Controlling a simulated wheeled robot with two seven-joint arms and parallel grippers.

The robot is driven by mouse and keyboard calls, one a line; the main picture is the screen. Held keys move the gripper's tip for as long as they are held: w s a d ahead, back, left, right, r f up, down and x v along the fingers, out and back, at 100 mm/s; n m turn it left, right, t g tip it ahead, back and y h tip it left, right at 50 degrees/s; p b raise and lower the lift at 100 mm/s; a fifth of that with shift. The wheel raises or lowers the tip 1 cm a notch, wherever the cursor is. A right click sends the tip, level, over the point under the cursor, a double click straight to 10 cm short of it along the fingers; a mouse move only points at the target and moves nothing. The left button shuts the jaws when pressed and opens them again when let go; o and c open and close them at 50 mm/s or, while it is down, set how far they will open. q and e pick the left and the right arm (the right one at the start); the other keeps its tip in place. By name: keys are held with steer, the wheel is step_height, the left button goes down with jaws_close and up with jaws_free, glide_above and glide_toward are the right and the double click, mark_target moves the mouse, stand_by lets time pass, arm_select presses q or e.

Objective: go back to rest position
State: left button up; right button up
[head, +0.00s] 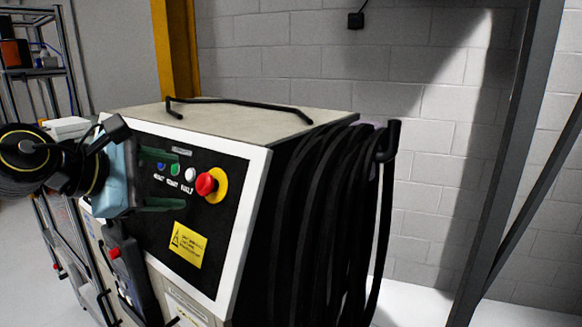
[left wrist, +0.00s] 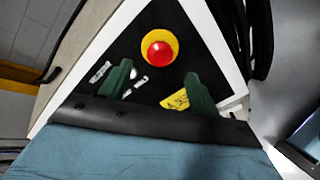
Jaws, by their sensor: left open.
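My left gripper (head: 162,180) comes in from the left in the head view, in front of the control panel (head: 230,240) of a machine cabinet. Its two green fingers are apart with nothing between them; they also show in the left wrist view (left wrist: 158,85). A red emergency button (head: 206,184) on a yellow ring lies just beyond the fingertips, and it also shows in the left wrist view (left wrist: 160,54). The fingers look clear of the button, though the exact gap is hard to judge. My right gripper is in neither view.
Black cables (head: 322,200) hang on the cabinet's right side. A teach pendant (head: 128,270) hangs below my left gripper. A metal shelf (head: 35,72) stands at the far left. A yellow post (head: 177,50) stands behind the cabinet, and a grey post (head: 508,160) at right.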

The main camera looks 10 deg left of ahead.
arm_select(q)
steer(key=s+a+f+n+y, duration=0.2)
steer(key=f+n, duration=0.6)
steer(key=n, duration=0.3)
steer(key=s+a+f+n+t+y, duration=0.1)
steer(key=f+n+y, duration=0.2)
steer(key=f+n, duration=0.6)
steer(key=s+a+f+n+y, duration=0.2)
steer(key=f+n, duration=0.6)
steer(key=n, duration=0.4)
steer(key=s+d+f+n+g+h, duration=0.1)
steer(key=s+d+f+n+g, duration=0.4)
steer(key=s+d+f+n, duration=0.3)
steer(key=s+d+f+n+g+h, duration=0.1)
steer(key=s+d+f+n+g, duration=0.35)
steer(key=s+f+n, duration=0.4)
steer(key=s+f+g+b, duration=0.1)
steer(key=s+f+b, duration=0.25)
steer(key=f, duration=2.25)
steer(key=s+a+f+g+b, duration=0.1)
steer(key=s+a+f+b, duration=0.1)
steer(key=s+f, duration=1.4)
steer(key=shift+s+f, duration=0.35)
steer(key=shift+f, duration=0.55)
